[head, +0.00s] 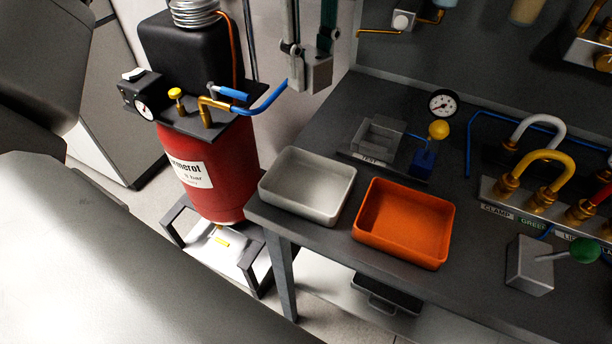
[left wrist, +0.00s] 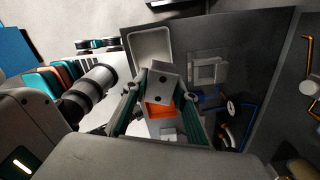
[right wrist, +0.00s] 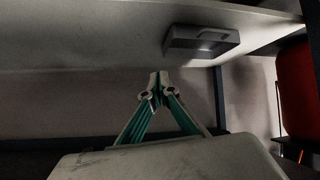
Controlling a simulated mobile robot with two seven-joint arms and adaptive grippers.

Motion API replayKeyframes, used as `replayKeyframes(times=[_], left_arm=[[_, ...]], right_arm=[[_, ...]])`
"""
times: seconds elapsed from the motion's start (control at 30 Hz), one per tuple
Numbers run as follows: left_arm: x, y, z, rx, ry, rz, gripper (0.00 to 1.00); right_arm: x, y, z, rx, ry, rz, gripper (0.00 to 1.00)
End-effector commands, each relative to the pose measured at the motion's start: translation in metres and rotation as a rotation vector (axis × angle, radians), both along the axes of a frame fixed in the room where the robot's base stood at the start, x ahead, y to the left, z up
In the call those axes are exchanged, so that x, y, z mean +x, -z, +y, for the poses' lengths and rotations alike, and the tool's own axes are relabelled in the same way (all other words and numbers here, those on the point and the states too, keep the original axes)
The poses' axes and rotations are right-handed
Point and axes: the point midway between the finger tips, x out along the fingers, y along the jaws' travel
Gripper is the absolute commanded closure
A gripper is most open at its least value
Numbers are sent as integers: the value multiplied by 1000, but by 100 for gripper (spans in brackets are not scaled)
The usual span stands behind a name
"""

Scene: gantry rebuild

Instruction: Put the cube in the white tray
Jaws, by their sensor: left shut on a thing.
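The pale grey cube (head: 302,74) is held between the teal fingers of my left gripper (head: 308,58), up in the air. In the left wrist view the cube (left wrist: 158,80) shows dark dots on a face, in front of the trays. The white tray (head: 308,185) stands empty on the bench's near left corner, lower in the head view than the cube. It also shows in the left wrist view (left wrist: 150,45). My right gripper (right wrist: 158,84) shows only in the right wrist view, with its fingertips together and nothing visible between them, near the underside of a surface.
An empty orange tray (head: 404,222) stands right of the white tray. A grey fixture (head: 375,138), a yellow-knobbed blue valve (head: 425,160), a hose rack (head: 540,202) and a green-knobbed block (head: 528,266) stand on the bench (head: 480,285). A red tank (head: 215,175) stands left.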

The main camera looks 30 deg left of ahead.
Motion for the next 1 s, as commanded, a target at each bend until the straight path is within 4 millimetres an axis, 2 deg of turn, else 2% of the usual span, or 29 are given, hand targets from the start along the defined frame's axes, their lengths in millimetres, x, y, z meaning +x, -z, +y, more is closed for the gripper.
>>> replayKeyframes(times=[0.03, 0.1, 0.27, 0.5, 0.73, 0.83, 1.0], left_arm=[[-8, 9, -8, 3, 18, 5, 100], [-17, 12, -14, 5, 29, 5, 100], [-24, 34, -17, 5, 33, 7, 100], [-24, 93, -16, 6, 32, 10, 100], [-23, 144, -16, 5, 31, 7, 100], [-23, 157, -17, 4, 31, 4, 100], [-23, 166, -17, 5, 30, 2, 100]], right_arm=[[-2, 10, -2, -4, 1, 7, 100], [-1, 9, -3, -6, 3, 2, 100], [2, 9, -5, -11, 4, -6, 100], [1, 17, -6, -19, 1, -3, 100], [8, 16, -6, -23, -1, -17, 100], [7, 18, -7, -25, -2, -15, 100], [6, 20, -7, -29, -2, -10, 100]])
